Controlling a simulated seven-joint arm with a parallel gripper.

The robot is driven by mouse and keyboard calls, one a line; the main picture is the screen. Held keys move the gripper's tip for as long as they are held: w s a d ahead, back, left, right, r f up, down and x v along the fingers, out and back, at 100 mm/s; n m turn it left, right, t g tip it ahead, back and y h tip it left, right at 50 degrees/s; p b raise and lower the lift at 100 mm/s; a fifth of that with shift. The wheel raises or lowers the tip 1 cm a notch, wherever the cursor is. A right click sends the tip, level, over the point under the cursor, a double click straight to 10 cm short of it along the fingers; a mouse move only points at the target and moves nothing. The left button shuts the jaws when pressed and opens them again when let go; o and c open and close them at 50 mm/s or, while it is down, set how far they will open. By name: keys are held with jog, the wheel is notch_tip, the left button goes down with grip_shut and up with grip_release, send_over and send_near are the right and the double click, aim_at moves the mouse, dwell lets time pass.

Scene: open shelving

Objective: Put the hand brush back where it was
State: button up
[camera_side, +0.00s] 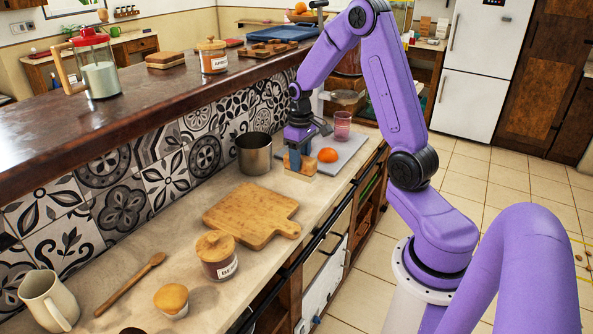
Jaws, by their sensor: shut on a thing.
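My gripper (299,160) points down over the far part of the lower counter. It is shut on a light-brown wooden thing (309,167), which looks like the hand brush. Its bristles cannot be made out, and my fingers cover part of it. It is at or just above the near left edge of a grey board (350,146); I cannot tell whether it touches. An orange fruit (327,155) lies on the board just right of my gripper.
A metal pot (254,155) stands left of my gripper, near the tiled wall. A pink glass (342,124) stands behind the orange. A raised dark shelf (150,101) runs alongside.

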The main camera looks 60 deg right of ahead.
jog(key=shift+w+d+f, duration=0.2)
jog(key=shift+w+f, duration=0.25)
jog(key=shift+f, duration=0.1)
jog(key=shift+w+d+f, duration=0.2)
jog(key=shift+w+f, duration=0.2)
jog(key=shift+f, duration=1.75)
jog(key=shift+f, duration=0.15)
jog(key=o, duration=1.1)
